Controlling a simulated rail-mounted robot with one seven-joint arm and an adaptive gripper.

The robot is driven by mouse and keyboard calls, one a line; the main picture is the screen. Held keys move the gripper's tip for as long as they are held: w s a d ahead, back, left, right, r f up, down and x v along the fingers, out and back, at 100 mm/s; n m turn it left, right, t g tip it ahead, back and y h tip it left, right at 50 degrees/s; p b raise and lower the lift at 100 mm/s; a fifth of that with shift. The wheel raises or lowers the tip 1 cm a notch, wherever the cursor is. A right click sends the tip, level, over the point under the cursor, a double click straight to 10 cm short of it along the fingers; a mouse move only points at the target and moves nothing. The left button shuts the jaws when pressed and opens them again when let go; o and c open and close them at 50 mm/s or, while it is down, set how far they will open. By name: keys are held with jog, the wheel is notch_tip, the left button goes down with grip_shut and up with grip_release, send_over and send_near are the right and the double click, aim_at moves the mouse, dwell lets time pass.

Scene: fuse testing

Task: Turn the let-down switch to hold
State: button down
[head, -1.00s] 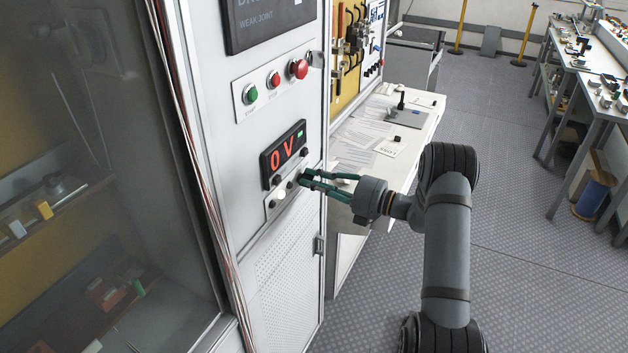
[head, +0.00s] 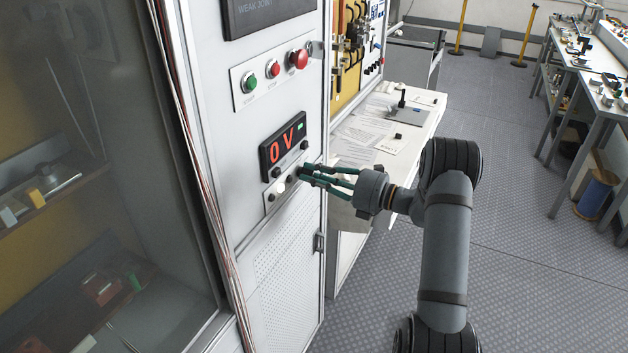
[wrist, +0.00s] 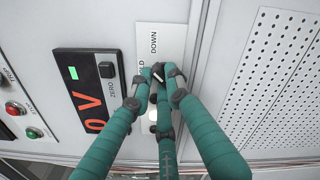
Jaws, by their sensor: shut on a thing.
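The let-down switch (wrist: 158,73) is a small dark knob with a white mark, on a white label strip (wrist: 160,45) of the cabinet panel. The strip reads "DOWN" on one side and "LD", partly covered, on the other. My gripper (head: 303,174) has green fingers with dark joints and reaches the panel from the right, below the display. In the wrist view my gripper (wrist: 156,86) has its fingertips closed around the knob, touching it. The fingers hide most of the knob, so its exact setting is hard to read.
A red "0 V" display (head: 284,148) with small black knobs sits just above the strip. Green and red buttons (head: 273,69) and a larger red one (head: 299,58) are higher up. A white bench (head: 413,135) stands behind.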

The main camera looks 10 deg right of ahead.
jog(key=n+b, duration=0.8)
jog(key=b, duration=0.2)
jog(key=shift+s+a+f+n, duration=0.15)
jog(key=shift+f+n, duration=0.1)
jog(key=shift+n, duration=0.15)
jog(key=shift+r, duration=0.1)
jog(key=c, duration=1.7)
grip_release()
jog(key=shift+o, duration=0.2)
jog(key=v, duration=1.2)
jog(key=shift+r, duration=0.1)
